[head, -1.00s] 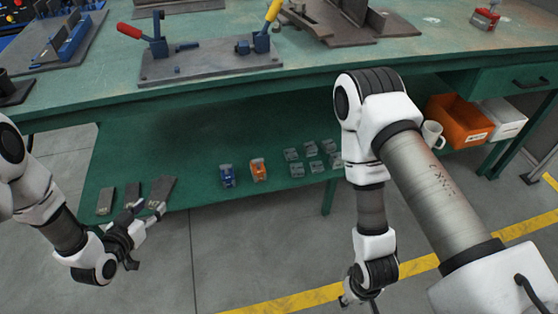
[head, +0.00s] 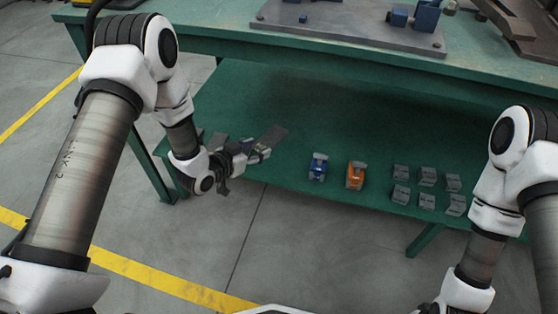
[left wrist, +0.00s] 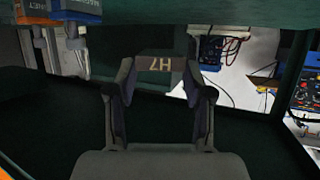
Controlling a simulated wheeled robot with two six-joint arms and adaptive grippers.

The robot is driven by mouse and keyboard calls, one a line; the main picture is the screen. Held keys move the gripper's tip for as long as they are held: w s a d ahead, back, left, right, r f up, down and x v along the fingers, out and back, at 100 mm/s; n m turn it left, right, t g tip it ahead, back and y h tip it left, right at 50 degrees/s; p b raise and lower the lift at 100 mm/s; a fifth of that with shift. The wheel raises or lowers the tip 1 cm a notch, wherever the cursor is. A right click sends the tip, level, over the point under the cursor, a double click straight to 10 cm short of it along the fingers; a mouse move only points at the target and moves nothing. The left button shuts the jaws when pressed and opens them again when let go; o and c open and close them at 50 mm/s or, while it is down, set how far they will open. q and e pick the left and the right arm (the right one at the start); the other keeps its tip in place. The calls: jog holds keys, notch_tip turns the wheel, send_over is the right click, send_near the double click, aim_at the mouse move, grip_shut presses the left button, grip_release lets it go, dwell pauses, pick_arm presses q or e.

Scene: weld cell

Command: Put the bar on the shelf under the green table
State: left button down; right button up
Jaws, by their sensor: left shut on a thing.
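My left gripper (head: 255,153) is shut on a flat dark grey bar (head: 272,139), at the left part of the shelf (head: 320,120) under the green table (head: 215,32). The bar points away from me and to the right. I cannot tell whether it touches the shelf. In the left wrist view the bar's end (left wrist: 160,74) shows upside-down lettering, like H7, between the two fingers (left wrist: 158,82). My right arm is at the right of the head view, its gripper out of view.
Other grey bars (head: 217,142) lie left of the held one, partly behind my left wrist. A blue item (head: 318,167), an orange item (head: 355,175) and several grey blocks (head: 427,176) stand to the right. A fixture plate (head: 345,28) is on the tabletop.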

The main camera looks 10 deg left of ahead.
aim_at(258, 174)
pick_arm(q)
notch_tip(258, 174, down, 9)
jog(key=b, duration=0.4)
jog(key=shift+f, duration=0.1)
jog(key=c, duration=0.7)
grip_release()
